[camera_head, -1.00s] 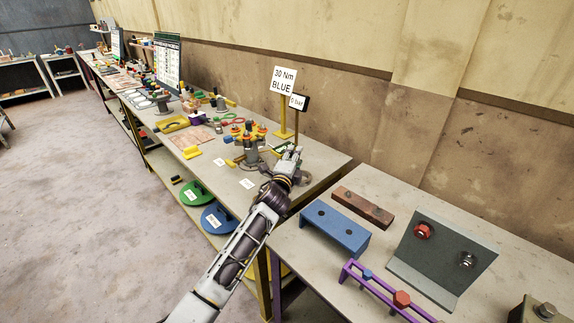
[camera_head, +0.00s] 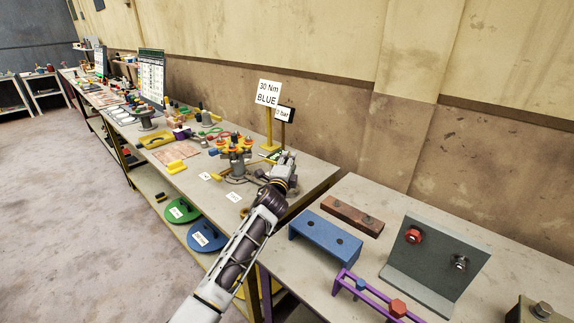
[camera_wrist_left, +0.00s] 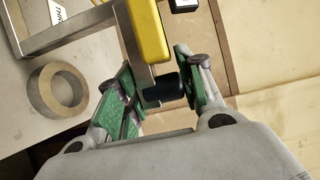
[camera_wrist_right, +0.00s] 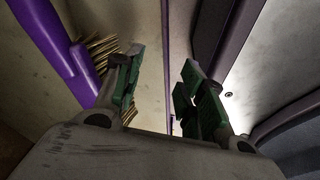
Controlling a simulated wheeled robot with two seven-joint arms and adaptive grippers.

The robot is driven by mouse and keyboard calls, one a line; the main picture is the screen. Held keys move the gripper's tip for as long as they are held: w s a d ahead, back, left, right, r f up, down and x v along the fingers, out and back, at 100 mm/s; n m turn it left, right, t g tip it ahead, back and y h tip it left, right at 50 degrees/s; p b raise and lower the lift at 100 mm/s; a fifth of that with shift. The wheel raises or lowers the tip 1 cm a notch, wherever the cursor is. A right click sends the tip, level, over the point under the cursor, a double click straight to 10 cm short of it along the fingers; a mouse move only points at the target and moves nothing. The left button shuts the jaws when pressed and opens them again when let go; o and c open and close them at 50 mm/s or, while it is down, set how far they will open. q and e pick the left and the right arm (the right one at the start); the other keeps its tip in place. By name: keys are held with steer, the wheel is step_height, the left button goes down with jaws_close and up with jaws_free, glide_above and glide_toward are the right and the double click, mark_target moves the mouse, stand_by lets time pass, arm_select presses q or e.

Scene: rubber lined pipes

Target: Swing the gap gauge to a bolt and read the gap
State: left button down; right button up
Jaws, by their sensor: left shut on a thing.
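In the head view the bolted pipe flange (camera_head: 236,146), with yellow, red and dark bolt heads, stands on the far bench. My left gripper (camera_head: 287,163) is just to its right. In the left wrist view its green pads (camera_wrist_left: 163,92) are shut around a dark round knob (camera_wrist_left: 160,91). The knob sits at the end of a grey metal bar below a yellow block (camera_wrist_left: 149,28). I cannot tell for sure whether this is the gap gauge, and no gap reading is legible. My right gripper (camera_wrist_right: 160,88) is open with nothing between its pads, outside the head view.
A sign reading "30 Nm BLUE" (camera_head: 268,93) and a "0 bar" display (camera_head: 285,113) stand behind the flange. A tan ring (camera_wrist_left: 38,92) lies beside my left gripper. The near bench holds a blue block (camera_head: 325,238). A purple-handled brush (camera_wrist_right: 62,52) is close to my right gripper.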

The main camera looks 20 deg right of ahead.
arm_select(q)
steer(key=c, duration=1.3)
jaws_free()
steer(key=shift+s+d+f, duration=0.1)
steer(key=shift+s+d, duration=0.25)
steer(key=shift+d, duration=0.15)
steer(key=o, duration=0.4)
steer(key=shift+d, duration=0.2)
steer(key=shift+w+a, duration=0.15)
steer(key=shift+a, duration=0.2)
steer(key=shift+s+a, duration=0.3)
steer(key=shift+s, duration=0.1)
steer(key=v, duration=1.1)
steer(key=shift+d, duration=0.15)
